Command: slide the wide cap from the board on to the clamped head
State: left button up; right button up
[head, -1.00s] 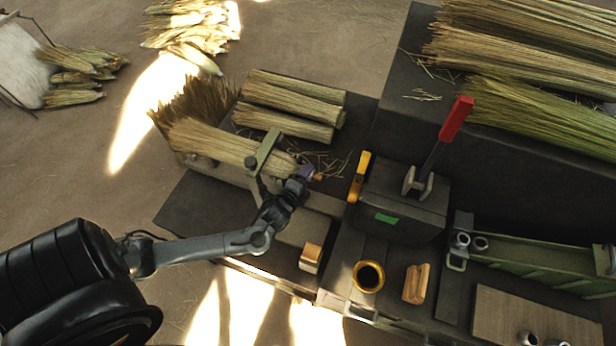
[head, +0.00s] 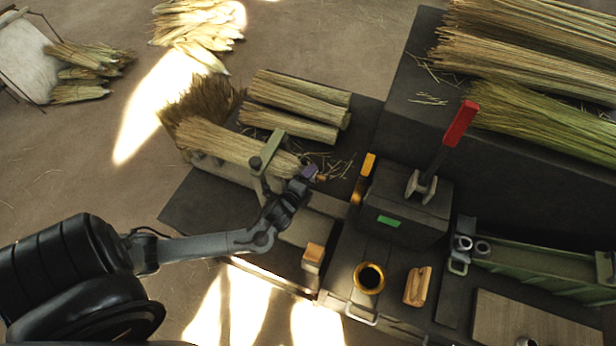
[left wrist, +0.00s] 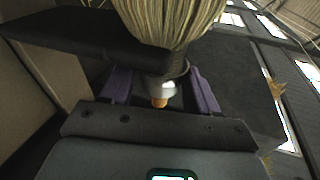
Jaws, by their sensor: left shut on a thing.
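The clamped head (head: 225,142) is a bundle of straw lying across the block under a green clamp (head: 271,150), its narrow end toward the right. My left gripper (head: 310,173) is at that narrow end, its purple fingers shut. In the left wrist view the fingers (left wrist: 160,90) flank a pale grey cap (left wrist: 163,88) at the neck of the straw (left wrist: 170,20). An orange-brown tip (left wrist: 160,102) shows below the cap. How far the cap is on the head cannot be told. A wooden board (head: 535,318) lies at the lower right. My right gripper is not in view.
A dark block with a red-handled lever (head: 460,123) stands right of the head. Straw bundles (head: 295,105) lie behind the head. A green rail (head: 540,264) is at the right.

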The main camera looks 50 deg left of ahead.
pick_arm(q)
jog(key=o, duration=1.5)
jog(key=shift+s, duration=0.1)
jog(key=p+v, duration=0.1)
jog(key=v, duration=0.9)
jog(key=s+d+r+n+g+h, duration=0.1)
jog(key=d+r+n+g+h, duration=0.15)
jog(key=d, duration=0.35)
jog(key=s+d+r+n+g+h, duration=0.1)
jog(key=d+r+n+g+h, duration=0.15)
jog(key=d+n, duration=0.2)
jog(key=s+d+r+n+g, duration=0.1)
jog(key=s+d+n+g, duration=0.2)
jog(key=s+n+g, duration=0.45)
jog(key=r+t+p, duration=0.1)
jog(key=r+p, duration=0.5)
jog(key=r+m+p, duration=0.1)
jog(key=r+p, duration=0.6)
jog(key=s+r+m+t+p, duration=0.1)
jog(key=r+p, duration=0.6)
jog(key=shift+s+d+r+t+h, duration=0.1)
jog(key=shift+s+r+t+h, duration=0.05)
jog(key=shift+t+h, duration=0.2)
